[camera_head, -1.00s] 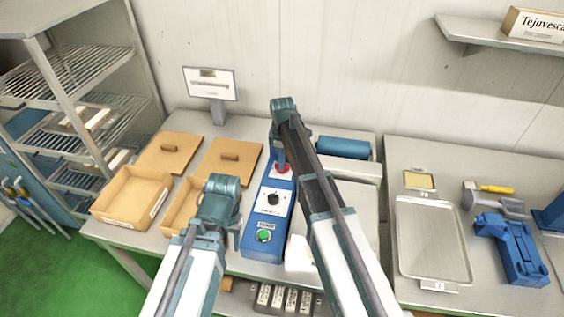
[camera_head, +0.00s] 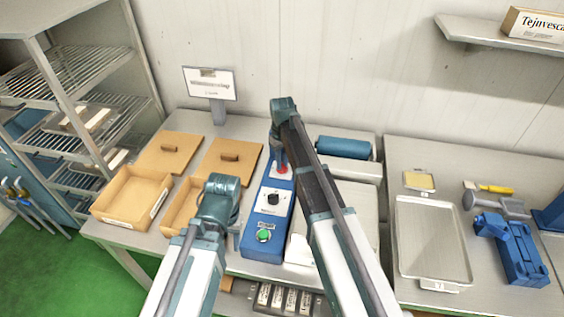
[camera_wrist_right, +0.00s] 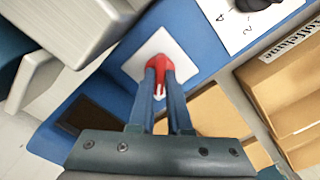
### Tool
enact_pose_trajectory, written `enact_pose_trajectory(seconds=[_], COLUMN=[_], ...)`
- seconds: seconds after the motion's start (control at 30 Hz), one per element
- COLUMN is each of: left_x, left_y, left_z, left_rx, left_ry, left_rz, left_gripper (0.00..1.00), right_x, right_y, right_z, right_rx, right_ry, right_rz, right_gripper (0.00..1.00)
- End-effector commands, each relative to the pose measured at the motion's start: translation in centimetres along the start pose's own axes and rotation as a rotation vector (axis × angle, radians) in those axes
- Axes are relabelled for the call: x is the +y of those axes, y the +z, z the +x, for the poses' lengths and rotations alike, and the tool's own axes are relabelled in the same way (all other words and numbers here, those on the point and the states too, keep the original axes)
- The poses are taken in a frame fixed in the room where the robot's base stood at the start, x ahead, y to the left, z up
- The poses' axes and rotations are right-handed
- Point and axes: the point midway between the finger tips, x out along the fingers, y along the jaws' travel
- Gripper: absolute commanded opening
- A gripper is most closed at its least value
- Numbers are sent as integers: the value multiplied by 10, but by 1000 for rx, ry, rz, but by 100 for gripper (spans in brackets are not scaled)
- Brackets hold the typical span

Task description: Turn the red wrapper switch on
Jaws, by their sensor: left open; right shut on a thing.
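The red wrapper switch (camera_head: 282,169) sits on a white plate at the far end of the blue control box (camera_head: 257,237). In the right wrist view the red switch (camera_wrist_right: 160,62) shows between the fingertips of my right gripper (camera_wrist_right: 160,76), which is shut on it. In the head view my right gripper (camera_head: 280,160) reaches down onto the switch from above, partly hidden by its own wrist. My left gripper (camera_head: 237,236) is open and empty, left of the control box and above the cardboard box area.
The control box also has a black knob (camera_head: 273,198) and a green button (camera_head: 264,236). An open cardboard box (camera_head: 130,198) and lids (camera_head: 230,155) lie to the left. A blue roller (camera_head: 343,147) stands to the right. A metal tray (camera_head: 430,240) lies on the right table.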

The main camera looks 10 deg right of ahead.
Motion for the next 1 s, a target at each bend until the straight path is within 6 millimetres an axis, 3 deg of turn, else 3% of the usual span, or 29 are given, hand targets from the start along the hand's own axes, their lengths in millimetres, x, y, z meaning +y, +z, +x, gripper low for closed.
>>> enact_pose_trajectory(seconds=[0.6,1.0], left_x=[0,0], left_y=[0,0], left_z=[0,0], left_rx=[0,0], left_ry=[0,0], left_rz=[0,0], left_gripper=[50,50], right_x=[0,0], right_y=[0,0], right_z=[0,0], right_rx=[0,0], right_ry=[0,0], right_rz=[540,721], right_gripper=[0,0])
